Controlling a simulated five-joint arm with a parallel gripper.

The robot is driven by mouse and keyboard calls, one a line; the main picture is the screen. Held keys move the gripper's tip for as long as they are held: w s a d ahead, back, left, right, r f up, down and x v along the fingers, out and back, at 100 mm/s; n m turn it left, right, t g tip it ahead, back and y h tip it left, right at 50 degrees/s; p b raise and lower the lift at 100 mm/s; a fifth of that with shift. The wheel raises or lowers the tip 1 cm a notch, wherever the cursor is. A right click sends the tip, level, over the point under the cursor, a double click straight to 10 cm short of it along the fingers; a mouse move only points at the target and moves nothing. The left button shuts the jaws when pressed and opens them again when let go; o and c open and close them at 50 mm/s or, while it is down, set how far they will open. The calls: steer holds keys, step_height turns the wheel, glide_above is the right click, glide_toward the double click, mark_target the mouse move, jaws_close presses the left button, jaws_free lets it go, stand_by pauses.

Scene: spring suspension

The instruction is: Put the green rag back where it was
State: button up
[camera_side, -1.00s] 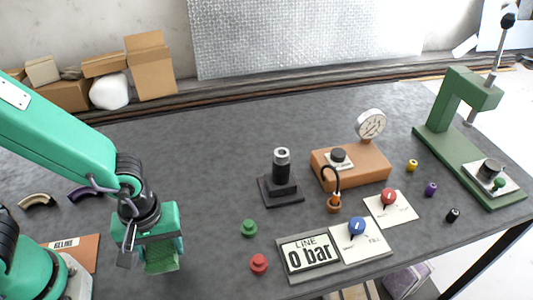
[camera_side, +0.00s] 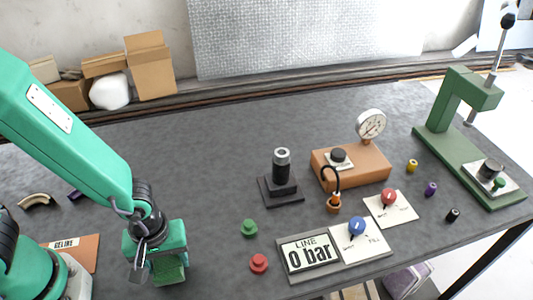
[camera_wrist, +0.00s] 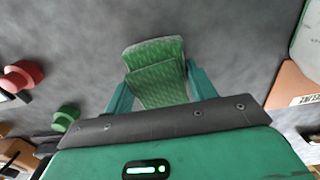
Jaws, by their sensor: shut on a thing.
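The green rag (camera_wrist: 155,68) is a folded, textured cloth between the two fingers of my gripper in the wrist view. In the side view the rag (camera_side: 170,271) shows below my gripper (camera_side: 158,262), low over the front left of the table. My gripper (camera_wrist: 160,88) is shut on the rag. Whether the rag touches the table top is hard to tell.
A red knob piece (camera_side: 258,263) and a green one (camera_side: 249,228) stand to the right of my gripper. An orange plate with lettering (camera_side: 80,250) lies to the left. The LINE display (camera_side: 309,253) is farther right. Grey table between is clear.

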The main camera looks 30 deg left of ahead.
mark_target(166, 260)
steer(key=shift+f, duration=0.35)
steer(key=o, duration=1)
steer(key=shift+o, duration=0.2)
steer(key=shift+r, duration=0.2)
step_height(166, 260, up, 12)
stand_by(0.4)
stand_by(0.5)
